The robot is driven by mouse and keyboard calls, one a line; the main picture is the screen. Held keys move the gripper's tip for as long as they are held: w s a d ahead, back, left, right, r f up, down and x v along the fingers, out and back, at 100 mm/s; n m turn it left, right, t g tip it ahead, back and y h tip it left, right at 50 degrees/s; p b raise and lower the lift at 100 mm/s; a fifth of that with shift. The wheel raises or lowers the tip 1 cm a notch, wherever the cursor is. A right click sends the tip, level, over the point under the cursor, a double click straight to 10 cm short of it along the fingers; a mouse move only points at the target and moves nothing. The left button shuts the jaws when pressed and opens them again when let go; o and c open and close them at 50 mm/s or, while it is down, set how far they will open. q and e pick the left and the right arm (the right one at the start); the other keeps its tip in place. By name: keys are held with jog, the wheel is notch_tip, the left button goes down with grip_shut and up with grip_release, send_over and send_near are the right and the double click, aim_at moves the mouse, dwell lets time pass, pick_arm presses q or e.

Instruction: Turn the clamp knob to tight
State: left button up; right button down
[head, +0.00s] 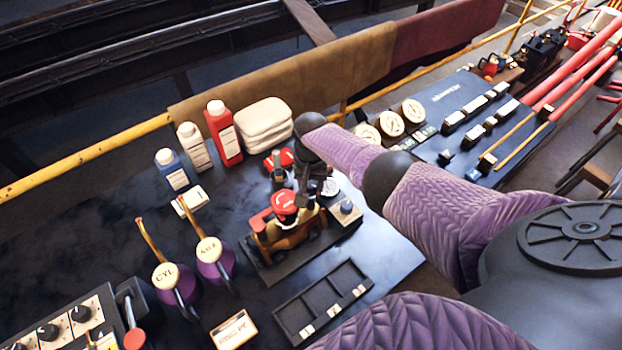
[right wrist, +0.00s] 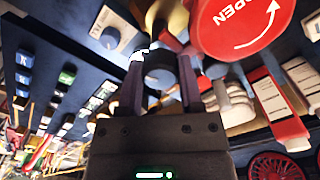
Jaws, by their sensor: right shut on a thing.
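A dark fixture (head: 285,263) on the bench carries a brass-coloured body and a red round cap (head: 284,202). In the right wrist view the red cap (right wrist: 240,22) is marked OPEN with a curved arrow. My right gripper (head: 312,185) reaches in from the right, just behind the red cap. In the right wrist view its two fingers are closed on the sides of a grey round knob (right wrist: 160,78), which looks like the clamp knob. The knob's marking and turn angle cannot be read. My left gripper is not in view.
A small box with a blue knob (head: 346,208) stands right of the fixture. A black compartment tray (head: 290,318) lies in front. Two purple oil cans (head: 214,262) stand to the left. Bottles, including a red one (head: 224,134), and folded cloths (head: 264,124) stand behind.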

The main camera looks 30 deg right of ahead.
aim_at(311, 184)
jog(key=shift+w+r+m+p, duration=0.1)
jog(key=shift+m+p, duration=0.4)
jog(key=shift+m, duration=1.8)
jog(key=shift+c, duration=1.2)
grip_release()
notch_tip(311, 184, up, 10)
jog(key=p, duration=0.6)
jog(key=shift+p, duration=0.35)
